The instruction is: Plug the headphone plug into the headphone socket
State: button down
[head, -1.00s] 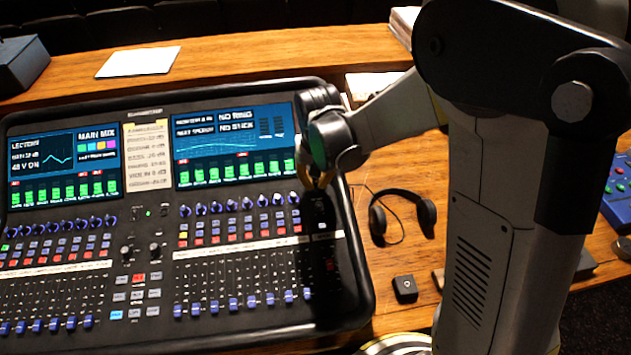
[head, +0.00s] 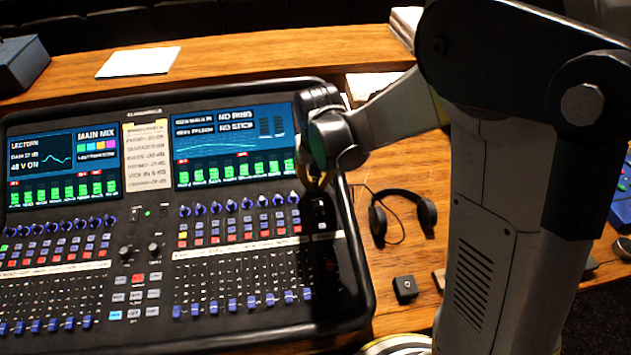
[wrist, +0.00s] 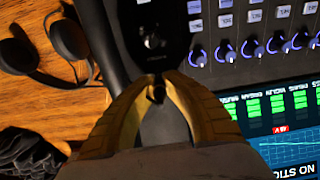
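My gripper (head: 317,184) hangs over the right end of the mixing desk (head: 362,300), beside the right screen. In the wrist view its yellow fingertips (wrist: 157,84) are nearly together on a small dark piece, the headphone plug (wrist: 158,93); most of it is hidden between the fingers. Just beyond the tips, the dark panel (wrist: 128,32) carries a small round fitting (wrist: 152,42), which looks like the headphone socket. The plug looks apart from it, but its height over the panel is unclear. The black headphones (head: 427,212) lie on the wood right of the desk.
The headphone cord (wrist: 68,72) runs beside the desk's edge. Knobs (wrist: 228,54) and the lit screen (wrist: 285,150) are close to my fingers. A small black box (head: 405,288) sits below the headphones. Bare wood (head: 405,170) shows above them.

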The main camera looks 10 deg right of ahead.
jog(key=shift+f+b, duration=0.5)
jog(key=shift+f, duration=0.05)
jog(key=c, duration=1.5)
grip_release()
notch_tip(320, 180, up, 12)
jog(key=s, duration=0.1)
jog(key=shift+s, duration=0.1)
